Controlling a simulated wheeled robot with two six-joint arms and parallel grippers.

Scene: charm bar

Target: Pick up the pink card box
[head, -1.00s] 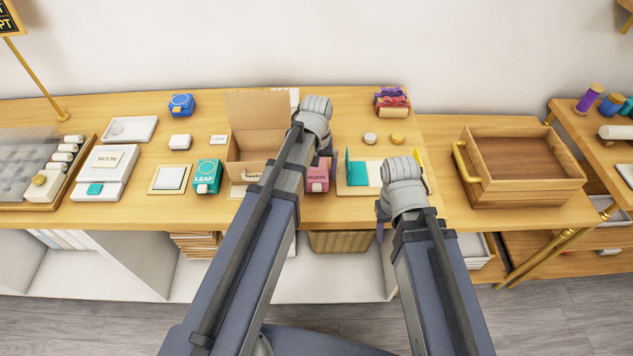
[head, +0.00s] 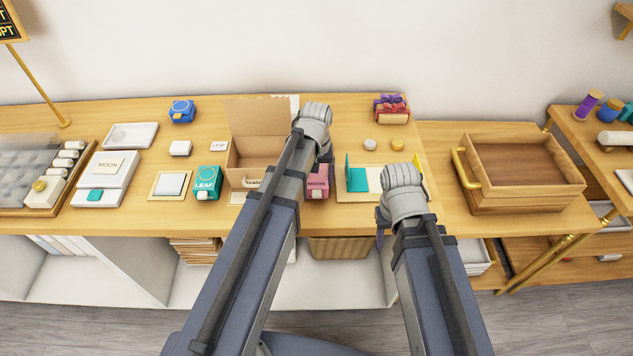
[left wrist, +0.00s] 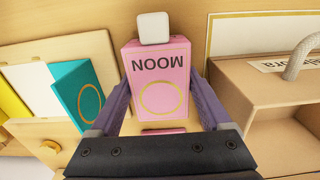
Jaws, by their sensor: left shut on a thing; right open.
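The pink card box (head: 318,182) marked MOON stands upright near the front of the wooden counter, partly hidden by my left arm in the head view. In the left wrist view the pink box (left wrist: 158,90) sits between the two purple fingers of my left gripper (left wrist: 160,98), which is shut on its sides. A small white block (left wrist: 153,28) shows at its far end. I cannot tell whether the box is clear of the counter. My right gripper (head: 382,230) is open at the counter's front edge, its fingers mostly hidden.
An open cardboard box (head: 245,148) stands just left of the pink box. A board with a teal card (head: 357,180) lies just right. A teal LEAF box (head: 207,183) stands further left. A wooden tray with a brass handle (head: 522,205) is at the right.

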